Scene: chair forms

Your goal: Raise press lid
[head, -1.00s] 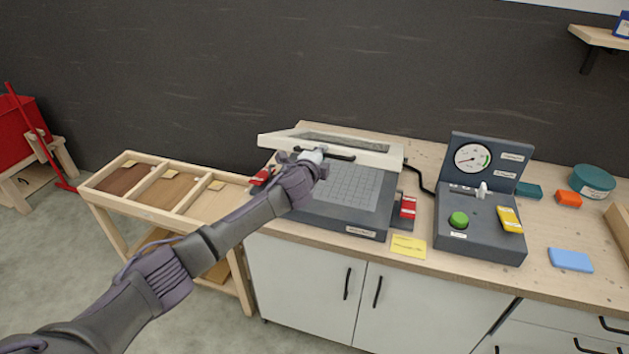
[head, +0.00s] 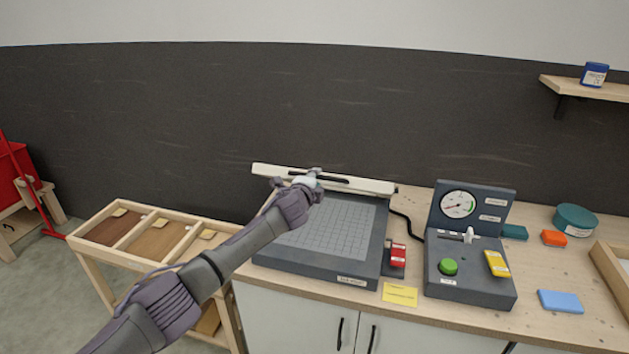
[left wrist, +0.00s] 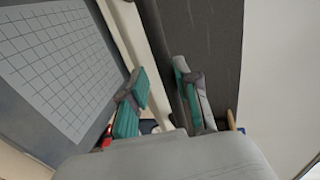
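The press (head: 260,255) is a dark grey box on the bench with a pale gridded plate on top. Its white lid (head: 372,187) is raised at the back and shows as a narrow strip with a dark handle (head: 335,181). My left gripper (head: 296,180) is at the handle. In the left wrist view, my left gripper's teal-padded fingers (left wrist: 162,96) are apart, with the dark handle (left wrist: 158,45) running between them, close to the right finger. The gridded plate (left wrist: 60,60) is bare. My right gripper is not in view.
A red clamp (head: 398,254) is at the press's right side. The control box (head: 470,272) with gauge, green button and yellow tag stands to the right. A wooden tray stand (head: 88,292) is at the left. A blue block (head: 560,301) lies on the bench.

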